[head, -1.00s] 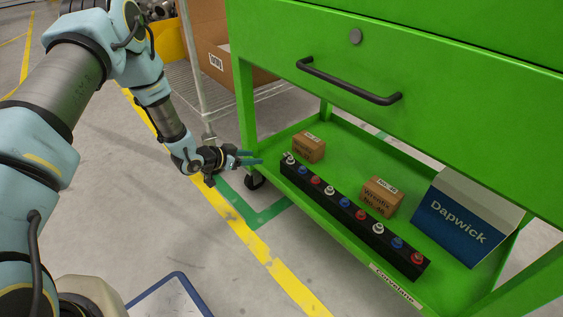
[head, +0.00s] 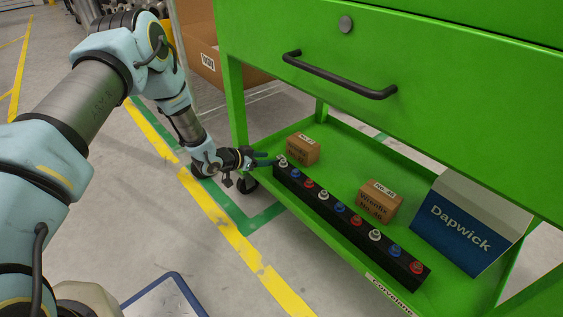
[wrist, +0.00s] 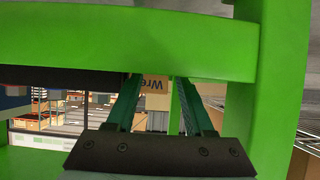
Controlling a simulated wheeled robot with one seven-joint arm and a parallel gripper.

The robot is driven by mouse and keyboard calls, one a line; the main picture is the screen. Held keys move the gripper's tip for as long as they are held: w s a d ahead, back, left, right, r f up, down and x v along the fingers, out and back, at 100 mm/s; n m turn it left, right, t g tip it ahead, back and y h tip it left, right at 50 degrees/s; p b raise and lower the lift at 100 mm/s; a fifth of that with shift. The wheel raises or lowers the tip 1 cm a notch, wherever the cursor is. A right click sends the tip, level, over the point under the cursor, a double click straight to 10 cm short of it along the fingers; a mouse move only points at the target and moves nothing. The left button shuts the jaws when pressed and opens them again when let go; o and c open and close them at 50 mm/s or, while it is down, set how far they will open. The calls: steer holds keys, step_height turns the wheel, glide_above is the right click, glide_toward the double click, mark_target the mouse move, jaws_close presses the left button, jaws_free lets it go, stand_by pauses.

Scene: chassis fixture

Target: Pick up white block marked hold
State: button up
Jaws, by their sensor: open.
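Several small red, white and blue pieces stand in a row on a black rail (head: 345,222) on the cart's lower shelf. The white ones are at the far end (head: 283,162), in the middle (head: 323,195) and towards the near end (head: 375,236). No "hold" marking is legible. My gripper (head: 268,159) is open and empty, its fingertips close beside the far-end white piece; I cannot tell whether they touch it. In the wrist view the fingers (wrist: 156,82) are apart, with part of a cardboard box (wrist: 155,85) visible beyond them.
The green cart (head: 420,95) has a drawer with a black handle (head: 340,75) above the shelf. A small carton (head: 302,149), another carton (head: 380,202) and a blue-white Dapwick box (head: 460,225) sit behind the rail. A green post (head: 235,100) stands near my gripper.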

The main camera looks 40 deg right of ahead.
mark_target(276, 158)
steer(key=b+x, duration=0.2)
steer(key=x, duration=0.2)
steer(key=shift+s+f, duration=0.1)
steer(key=shift+f, duration=0.05)
steer(key=shift+d+f+b, duration=0.1)
steer(key=shift+d+b, duration=0.2)
steer(key=shift+d, duration=0.1)
steer(key=shift+c, duration=0.4)
jaws_close()
